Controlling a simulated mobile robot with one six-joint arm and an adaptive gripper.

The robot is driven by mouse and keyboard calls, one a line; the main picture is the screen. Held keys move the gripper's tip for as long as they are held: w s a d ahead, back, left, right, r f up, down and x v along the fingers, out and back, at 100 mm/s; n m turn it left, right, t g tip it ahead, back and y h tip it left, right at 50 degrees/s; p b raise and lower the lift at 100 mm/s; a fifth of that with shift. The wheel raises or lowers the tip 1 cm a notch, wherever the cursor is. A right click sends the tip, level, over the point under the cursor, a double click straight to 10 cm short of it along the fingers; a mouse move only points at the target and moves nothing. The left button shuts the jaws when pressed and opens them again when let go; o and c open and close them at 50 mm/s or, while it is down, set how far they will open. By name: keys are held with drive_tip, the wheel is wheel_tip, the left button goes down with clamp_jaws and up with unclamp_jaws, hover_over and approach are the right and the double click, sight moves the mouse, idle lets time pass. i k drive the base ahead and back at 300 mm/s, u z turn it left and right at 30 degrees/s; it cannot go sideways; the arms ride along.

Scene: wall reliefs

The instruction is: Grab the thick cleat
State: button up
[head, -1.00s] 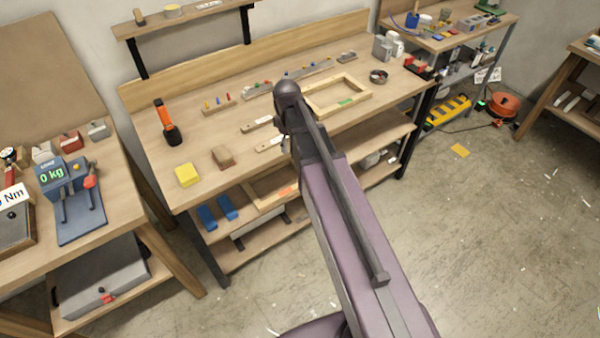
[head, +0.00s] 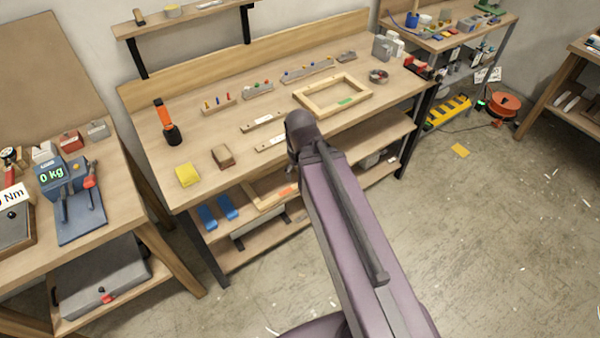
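Two pale wooden strips that look like cleats lie on the middle workbench. The back strip (head: 262,122) and the front strip (head: 271,143) lie roughly parallel, with dark marks on them. I cannot tell which is the thick one. My arm reaches up from the bottom of the picture, and its dark rounded joint stands just right of the front strip. My gripper is not visible; the arm hides whatever is behind that joint.
The workbench (head: 215,130) also holds a wooden frame (head: 335,95), a flashlight (head: 167,122), a yellow block (head: 188,175), a brown block (head: 222,156) and racks of small coloured parts (head: 258,90). Its lower shelf holds blue brackets (head: 207,217). Floor (head: 500,230) at right is mostly clear.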

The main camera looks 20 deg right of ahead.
sight(268, 119)
drive_tip(key=k, duration=1.35)
drive_tip(key=u, duration=0.35)
drive_tip(key=i, duration=1.7)
drive_tip(key=z, duration=0.35)
